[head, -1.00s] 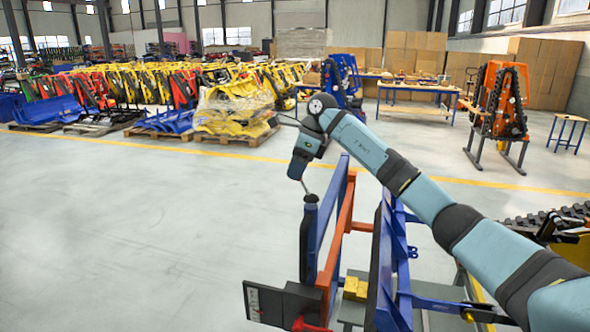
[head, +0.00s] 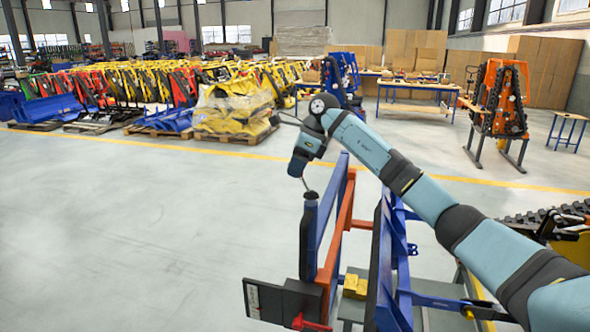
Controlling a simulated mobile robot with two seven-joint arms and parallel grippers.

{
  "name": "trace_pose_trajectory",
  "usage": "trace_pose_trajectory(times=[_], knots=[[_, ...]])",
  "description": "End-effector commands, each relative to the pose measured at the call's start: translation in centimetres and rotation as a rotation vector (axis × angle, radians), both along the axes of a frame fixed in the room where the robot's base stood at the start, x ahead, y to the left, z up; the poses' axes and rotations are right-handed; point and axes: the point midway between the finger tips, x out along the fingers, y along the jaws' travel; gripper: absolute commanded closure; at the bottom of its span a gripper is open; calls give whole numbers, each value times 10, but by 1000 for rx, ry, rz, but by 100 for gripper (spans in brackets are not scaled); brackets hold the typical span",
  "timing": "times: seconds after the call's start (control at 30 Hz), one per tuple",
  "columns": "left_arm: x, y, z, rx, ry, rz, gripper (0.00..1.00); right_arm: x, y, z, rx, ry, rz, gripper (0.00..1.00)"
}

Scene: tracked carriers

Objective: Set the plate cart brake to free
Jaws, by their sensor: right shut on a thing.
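The plate cart (head: 325,230) stands in the lower middle, a blue and orange upright frame. A dark box with a flat sign plate (head: 264,302) sits low on its near left end, with a red handle (head: 311,323) beside it. My right gripper (head: 306,185) points down at the top of the cart's blue post. It is shut on a thin grey rod that meets a black knob (head: 311,196) there. The fingertips are small, so the exact grip is hard to see. I cannot tell which part is the brake. My left gripper is out of view.
A yellow block (head: 355,286) lies between the cart's frames. Dark tracks (head: 540,222) of another machine are at the right edge. An orange tracked carrier (head: 501,98) stands farther back. Wrapped yellow parts (head: 235,112) rest on a pallet. The floor at left is clear.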

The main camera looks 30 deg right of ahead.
Motion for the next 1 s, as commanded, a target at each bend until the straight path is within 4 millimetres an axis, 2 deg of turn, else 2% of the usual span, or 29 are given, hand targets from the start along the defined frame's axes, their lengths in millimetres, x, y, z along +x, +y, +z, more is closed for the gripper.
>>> trace_pose_trajectory(times=[0.4,0.7,1.0], knots=[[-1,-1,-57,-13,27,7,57,-20,-18,-1,187,-223,-2,100],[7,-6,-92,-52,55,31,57,-39,-34,-1,374,-439,-3,100],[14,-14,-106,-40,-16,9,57,-55,-47,-4,532,-624,-1,100]])
